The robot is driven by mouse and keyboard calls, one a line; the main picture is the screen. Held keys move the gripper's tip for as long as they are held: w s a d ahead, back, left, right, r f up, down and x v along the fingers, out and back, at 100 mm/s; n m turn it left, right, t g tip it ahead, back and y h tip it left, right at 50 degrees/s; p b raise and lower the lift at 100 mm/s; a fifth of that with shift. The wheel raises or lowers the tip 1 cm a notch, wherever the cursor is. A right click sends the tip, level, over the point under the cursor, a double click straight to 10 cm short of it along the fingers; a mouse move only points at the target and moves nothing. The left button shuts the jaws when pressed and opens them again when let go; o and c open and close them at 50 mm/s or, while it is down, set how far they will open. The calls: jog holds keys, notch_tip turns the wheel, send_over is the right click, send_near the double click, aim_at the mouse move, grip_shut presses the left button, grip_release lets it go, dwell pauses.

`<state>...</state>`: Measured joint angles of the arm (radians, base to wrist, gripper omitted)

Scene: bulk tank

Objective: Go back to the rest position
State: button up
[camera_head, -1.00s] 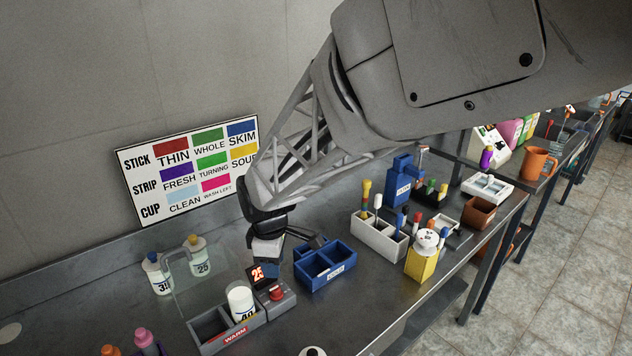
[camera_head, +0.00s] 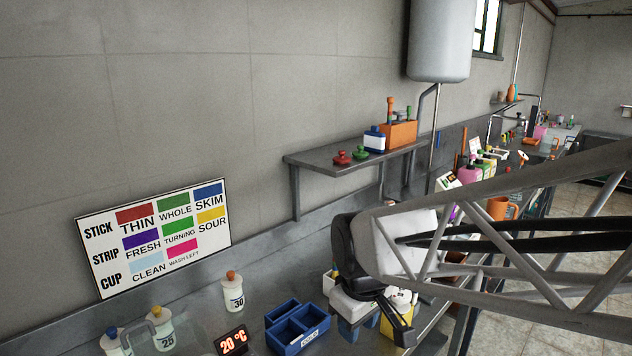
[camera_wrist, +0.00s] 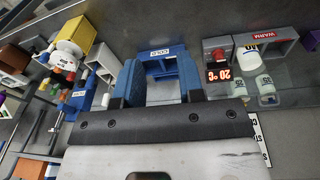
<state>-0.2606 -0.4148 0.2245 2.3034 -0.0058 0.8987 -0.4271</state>
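My gripper (camera_head: 368,326) is at the lower middle of the head view, above the counter and right of the blue COLD bin (camera_head: 298,330). Its body partly hides the white rack and yellow container behind it. In the wrist view, its two blue fingers (camera_wrist: 158,78) stand apart with nothing held between them. The COLD bin (camera_wrist: 163,63) shows beyond the fingers, away from them.
A sign board (camera_head: 155,240) leans on the wall. A bottle marked 30 (camera_head: 233,292), another marked 25 (camera_head: 165,330) and a 20 °C display (camera_head: 233,341) stand left. A wall shelf (camera_head: 340,157) holds containers. The wrist view shows a WARM bin (camera_wrist: 265,46).

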jog(key=s+d+r+m+t, duration=0.1)
jog(key=s+d+r+m, duration=0.1)
jog(key=s+d+m, duration=0.6)
jog(key=s+d, duration=0.3)
jog(key=s, duration=0.1)
jog(key=shift+d+h, duration=0.2)
jog(key=shift+h, duration=0.1)
